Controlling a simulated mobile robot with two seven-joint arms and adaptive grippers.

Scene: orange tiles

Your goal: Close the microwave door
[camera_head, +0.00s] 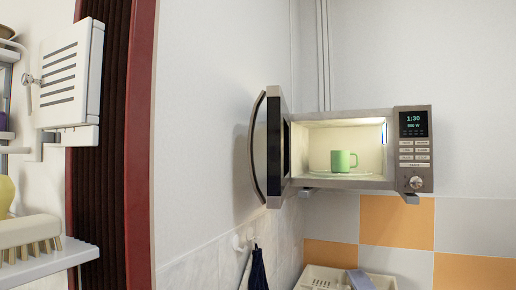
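The microwave (365,185) is mounted on the wall right of centre, with a lit interior and a control panel reading 1:30 on its right side. Its door (278,147) stands wide open, hinged on the left and swung out towards me, seen nearly edge-on. The curved door handle (255,150) is on the door's left side, near the left wall. A green mug (343,161) stands inside on the turntable (345,174). Neither of my grippers shows in the head view.
A white shelf (48,265) with a brush (30,232) and a slatted white rack (68,78) are at the left. A dark red frame (140,140) stands beside them. Below the microwave are wall hooks with a dark cloth (257,270) and a cream crate (322,278).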

